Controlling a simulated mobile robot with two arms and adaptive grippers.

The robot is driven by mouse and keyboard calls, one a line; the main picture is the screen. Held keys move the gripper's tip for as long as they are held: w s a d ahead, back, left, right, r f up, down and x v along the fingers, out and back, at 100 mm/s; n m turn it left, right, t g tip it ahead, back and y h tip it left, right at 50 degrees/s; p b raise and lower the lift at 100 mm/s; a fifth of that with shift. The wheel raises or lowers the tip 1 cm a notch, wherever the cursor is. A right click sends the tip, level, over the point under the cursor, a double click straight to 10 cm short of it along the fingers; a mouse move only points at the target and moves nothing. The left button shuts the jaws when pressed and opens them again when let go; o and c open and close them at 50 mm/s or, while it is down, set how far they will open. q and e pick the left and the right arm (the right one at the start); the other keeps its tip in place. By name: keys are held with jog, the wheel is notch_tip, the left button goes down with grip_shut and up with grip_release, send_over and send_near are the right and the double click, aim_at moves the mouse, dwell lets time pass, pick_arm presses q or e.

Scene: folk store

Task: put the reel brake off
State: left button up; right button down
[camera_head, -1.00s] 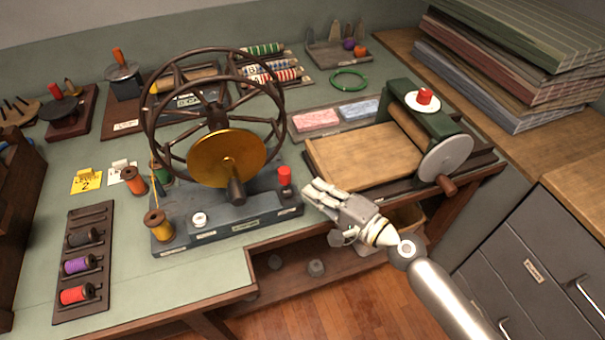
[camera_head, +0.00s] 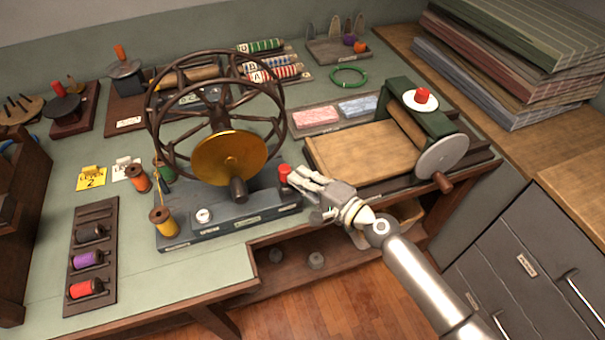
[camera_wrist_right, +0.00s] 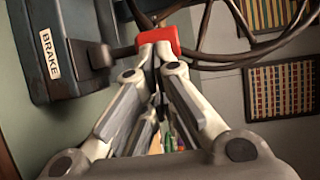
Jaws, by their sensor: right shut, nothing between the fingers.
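The reel is a dark spoked wheel (camera_head: 172,92) with a brass disc (camera_head: 230,156) on a dark blue-grey base (camera_head: 235,209) on the bench. A red knob (camera_head: 284,173) tops the brake lever at the base's right end. In the wrist view the red knob (camera_wrist_right: 172,36) is right at my fingertips, and a BRAKE label (camera_wrist_right: 50,55) shows on the base. My right gripper (camera_head: 294,178) is shut and empty, its tips at the knob's right side. Whether they touch it I cannot tell. My left gripper is out of view.
A press with a wooden bed (camera_head: 365,151) and white handwheel (camera_head: 443,157) stands just right of my gripper. Yellow (camera_head: 163,223) and orange (camera_head: 138,178) spools stand left of the reel. A spool rack (camera_head: 95,261) lies front left.

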jog(key=p, duration=0.1)
jog(key=r+p, duration=0.1)
jog(key=p, duration=0.1)
jog(key=shift+w+a+g+h, duration=0.1)
jog(key=shift+w+g+h, duration=0.2)
jog(key=shift+w+a+f+b, duration=0.15)
jog(key=shift+w+f+b, duration=0.1)
jog(key=shift+w+b, duration=0.1)
jog(key=shift+w+a, duration=0.15)
jog(key=shift+w, duration=0.3)
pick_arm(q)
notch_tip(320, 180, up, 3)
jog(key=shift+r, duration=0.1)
pick_arm(e)
jog(key=shift+r, duration=0.1)
